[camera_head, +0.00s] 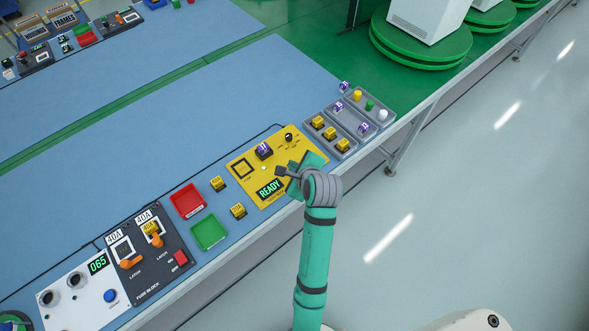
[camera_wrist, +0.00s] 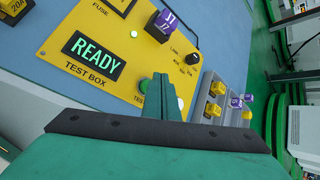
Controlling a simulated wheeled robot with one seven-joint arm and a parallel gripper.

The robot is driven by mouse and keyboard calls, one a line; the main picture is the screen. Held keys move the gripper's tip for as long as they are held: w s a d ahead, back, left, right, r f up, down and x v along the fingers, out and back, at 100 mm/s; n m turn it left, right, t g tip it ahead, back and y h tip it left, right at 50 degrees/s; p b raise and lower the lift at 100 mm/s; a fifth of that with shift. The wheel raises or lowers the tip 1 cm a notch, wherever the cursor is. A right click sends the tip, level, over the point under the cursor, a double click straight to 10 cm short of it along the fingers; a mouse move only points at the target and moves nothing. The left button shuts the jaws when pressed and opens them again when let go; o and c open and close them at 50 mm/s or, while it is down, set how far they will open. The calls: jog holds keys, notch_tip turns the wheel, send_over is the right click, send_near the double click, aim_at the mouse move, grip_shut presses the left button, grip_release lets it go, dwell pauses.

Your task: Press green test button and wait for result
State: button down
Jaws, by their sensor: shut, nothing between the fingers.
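The yellow test box (camera_head: 237,158) lies on the blue bench, and its panel also fills much of the wrist view (camera_wrist: 60,25). Its display (camera_head: 270,189) reads READY in green, clear in the wrist view (camera_wrist: 93,56). My gripper (camera_head: 281,171) is shut and empty over the panel's near right part; its fingertips (camera_wrist: 160,80) are right of the display. The green test button is mostly hidden behind the fingers, beside a partly covered TEST label. I cannot tell whether they touch it.
A black knob (camera_wrist: 192,59) stands on the box right of the fuse. Grey trays (camera_head: 352,122) with several yellow and purple fuses lie to the right. Red (camera_head: 189,201) and green (camera_head: 208,232) trays and loose yellow fuses (camera_head: 217,184) lie left of the box.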

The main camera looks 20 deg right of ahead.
jog(key=shift+s+d, duration=0.1)
jog(key=shift+d, duration=0.1)
dwell(0.4)
dwell(0.5)
jog(key=shift+d, duration=0.1)
jog(key=shift+a, duration=0.25)
jog(key=shift+d, duration=0.15)
jog(key=shift+d+f, duration=0.15)
jog(key=shift+f, duration=0.25)
jog(key=shift+f, duration=0.2)
dwell(0.5)
